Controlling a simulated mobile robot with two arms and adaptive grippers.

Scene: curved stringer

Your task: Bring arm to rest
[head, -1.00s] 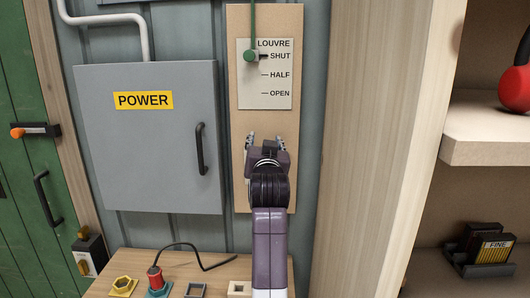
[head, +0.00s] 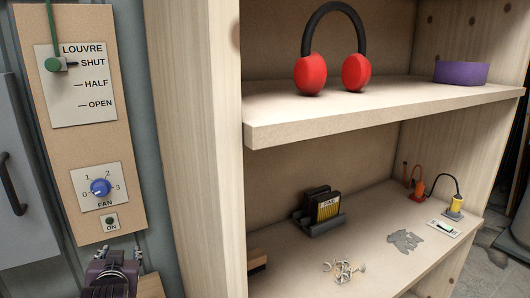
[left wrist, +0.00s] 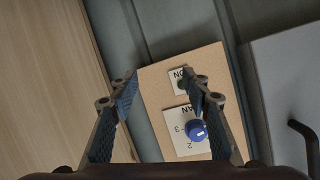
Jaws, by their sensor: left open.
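My left gripper (head: 113,262) shows at the bottom left of the head view, just below the ON button. In the left wrist view its two fingers (left wrist: 160,82) are spread apart with nothing between them. They are in front of the board (left wrist: 160,75), which carries the blue fan knob (left wrist: 196,130). In the head view the fan knob (head: 100,188) has its mark towards 0. The green louvre lever (head: 53,64) is at SHUT on the same board (head: 90,148). My right gripper is not in view.
A wooden shelf unit (head: 390,108) stands to the right, with red headphones (head: 335,50) and a purple container (head: 460,72) on its upper shelf. Its lower shelf has a black holder (head: 320,208) and small loose parts (head: 344,270). A grey cabinet (head: 15,220) is at left.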

